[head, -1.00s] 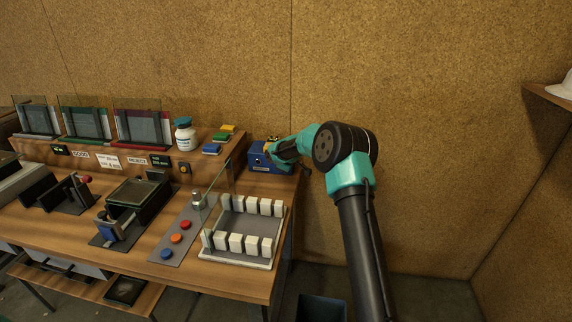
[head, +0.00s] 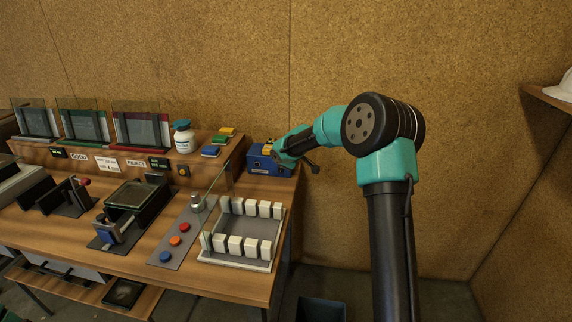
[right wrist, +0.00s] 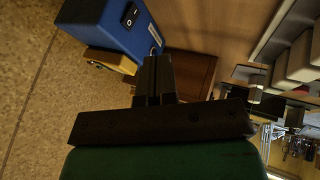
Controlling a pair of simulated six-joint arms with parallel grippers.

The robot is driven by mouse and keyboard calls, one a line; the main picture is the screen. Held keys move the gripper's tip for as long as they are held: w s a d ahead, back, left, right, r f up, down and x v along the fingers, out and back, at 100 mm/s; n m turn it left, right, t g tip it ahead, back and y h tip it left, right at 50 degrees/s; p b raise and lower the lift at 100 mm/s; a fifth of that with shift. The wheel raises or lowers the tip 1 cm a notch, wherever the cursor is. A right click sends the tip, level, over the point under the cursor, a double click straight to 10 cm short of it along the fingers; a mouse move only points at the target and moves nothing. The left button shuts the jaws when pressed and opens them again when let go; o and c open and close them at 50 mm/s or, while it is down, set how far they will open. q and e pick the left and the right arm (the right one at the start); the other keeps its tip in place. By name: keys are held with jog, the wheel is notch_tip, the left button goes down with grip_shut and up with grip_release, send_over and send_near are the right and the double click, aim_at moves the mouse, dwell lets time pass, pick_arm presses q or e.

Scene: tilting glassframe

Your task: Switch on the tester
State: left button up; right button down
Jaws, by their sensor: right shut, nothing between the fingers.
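The tester is taken to be the blue box (head: 260,165) at the right back end of the bench. It also shows in the right wrist view (right wrist: 112,22), top left, with a black rocker switch (right wrist: 131,15) on one face. I cannot tell which way the rocker is tipped. My right gripper (right wrist: 157,62) is shut and empty, its fingertips beside the box and apart from the switch in the picture. In the head view my right wrist is at the right side of the box and hides part of it. My left gripper is not in view.
A yellow part (right wrist: 110,60) is at the blue box's side in the wrist view. A white-edged tray with several white blocks (head: 242,262) stands in front. A white bottle (head: 184,137) and coloured blocks (head: 219,140) sit on the raised shelf left of the box.

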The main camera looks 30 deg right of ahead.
jog(key=shift+s+r, duration=0.15)
jog(key=shift+s+f, duration=0.1)
jog(key=shift+f, duration=0.5)
jog(key=x, duration=1)
jog(key=shift+w+d+f, duration=0.2)
jog(key=shift+w+d, duration=1)
jog(key=shift+w, duration=0.35)
